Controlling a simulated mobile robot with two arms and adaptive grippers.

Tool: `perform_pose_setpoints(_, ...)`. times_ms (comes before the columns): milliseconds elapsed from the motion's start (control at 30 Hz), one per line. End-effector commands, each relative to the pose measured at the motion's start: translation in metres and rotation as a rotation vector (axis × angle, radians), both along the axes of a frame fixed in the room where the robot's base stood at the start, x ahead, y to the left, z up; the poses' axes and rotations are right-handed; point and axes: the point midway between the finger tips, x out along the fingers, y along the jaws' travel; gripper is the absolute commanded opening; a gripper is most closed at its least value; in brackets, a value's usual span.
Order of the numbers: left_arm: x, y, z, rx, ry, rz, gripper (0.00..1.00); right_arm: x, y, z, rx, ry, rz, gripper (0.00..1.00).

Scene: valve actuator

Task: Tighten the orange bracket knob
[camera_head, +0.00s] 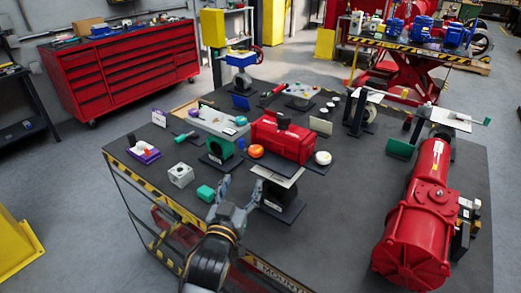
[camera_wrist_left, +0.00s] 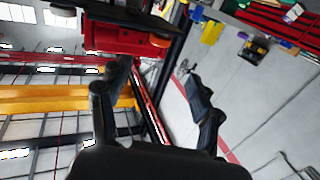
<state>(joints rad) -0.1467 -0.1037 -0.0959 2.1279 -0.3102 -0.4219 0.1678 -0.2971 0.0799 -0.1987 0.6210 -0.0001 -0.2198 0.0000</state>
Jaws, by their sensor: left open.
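An orange knob (camera_head: 256,151) sits at the left front of a small red box-shaped unit (camera_head: 282,138) on the dark workbench. My right gripper is not in view.
A plate on a dark stand (camera_head: 279,175) is just right of my gripper. A large red cylinder (camera_head: 417,215) fills the right side.

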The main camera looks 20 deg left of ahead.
Motion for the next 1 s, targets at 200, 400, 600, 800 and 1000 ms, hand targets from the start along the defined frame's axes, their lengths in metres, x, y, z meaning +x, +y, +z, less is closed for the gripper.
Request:
perform_pose_setpoints(200,0.040,0.001,0.005,0.002,-0.001,-0.002,0.64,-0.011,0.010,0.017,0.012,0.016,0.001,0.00)
perform_pose_setpoints(400,0.079,0.003,0.004,0.001,0.001,-0.002,0.64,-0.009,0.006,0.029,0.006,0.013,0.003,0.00)
perform_pose_setpoints(600,0.110,0.005,0.002,0.000,0.002,-0.002,0.64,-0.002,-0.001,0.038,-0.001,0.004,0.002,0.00)
perform_pose_setpoints(800,0.125,0.005,0.000,0.001,0.001,-0.002,0.64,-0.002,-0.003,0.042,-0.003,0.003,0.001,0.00)
perform_pose_setpoints(1000,0.129,0.005,-0.001,0.001,0.002,-0.003,0.64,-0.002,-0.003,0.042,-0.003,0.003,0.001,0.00)
